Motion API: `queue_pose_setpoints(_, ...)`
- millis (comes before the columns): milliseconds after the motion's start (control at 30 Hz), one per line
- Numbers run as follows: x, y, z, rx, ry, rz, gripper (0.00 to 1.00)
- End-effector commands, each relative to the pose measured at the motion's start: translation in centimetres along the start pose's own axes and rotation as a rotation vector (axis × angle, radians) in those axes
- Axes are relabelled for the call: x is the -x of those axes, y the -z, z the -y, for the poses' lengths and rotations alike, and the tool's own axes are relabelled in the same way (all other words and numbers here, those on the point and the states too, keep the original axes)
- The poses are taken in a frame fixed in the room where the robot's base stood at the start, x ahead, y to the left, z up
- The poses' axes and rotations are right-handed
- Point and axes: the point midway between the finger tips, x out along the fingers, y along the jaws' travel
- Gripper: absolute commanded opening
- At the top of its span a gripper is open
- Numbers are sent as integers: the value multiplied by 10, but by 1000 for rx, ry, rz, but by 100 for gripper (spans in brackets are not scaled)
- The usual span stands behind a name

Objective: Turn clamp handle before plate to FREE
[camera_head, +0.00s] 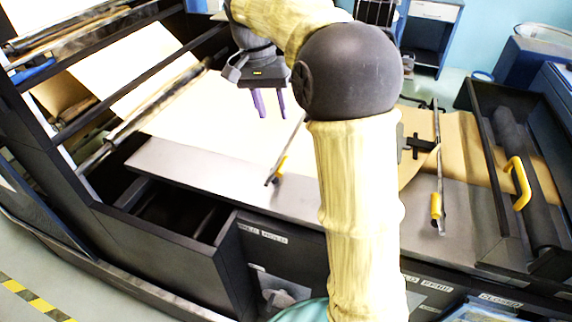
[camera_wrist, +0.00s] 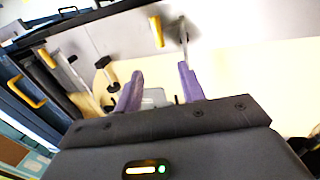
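My gripper (camera_head: 269,103) hangs above the pale sheet on the bench, its two purple fingers apart and empty; it also shows in the wrist view (camera_wrist: 160,92). One clamp bar with a yellow grip (camera_head: 279,168) lies at the bench's front edge, in front of and below the gripper. A second bar with a yellow grip (camera_head: 437,207) stands right of my arm. Yellow grips also show in the wrist view at the top (camera_wrist: 157,31) and left (camera_wrist: 47,58). A small grey plate (camera_wrist: 153,97) shows beyond the fingers. I cannot tell which handle is before the plate.
A dark roller unit with a yellow pull handle (camera_head: 518,184) is at the right. Dark rails and rods cross the left. Front labels (camera_head: 262,234) are hard to read. My arm hides the bench's middle.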

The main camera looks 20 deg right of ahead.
Motion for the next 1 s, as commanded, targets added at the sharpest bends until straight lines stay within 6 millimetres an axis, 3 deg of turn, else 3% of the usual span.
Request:
queue_pose_setpoints(267,-21,0,-1,-1,-1,2,40)
queue_pose_setpoints(1000,-149,-1,0,2,-2,3,40)
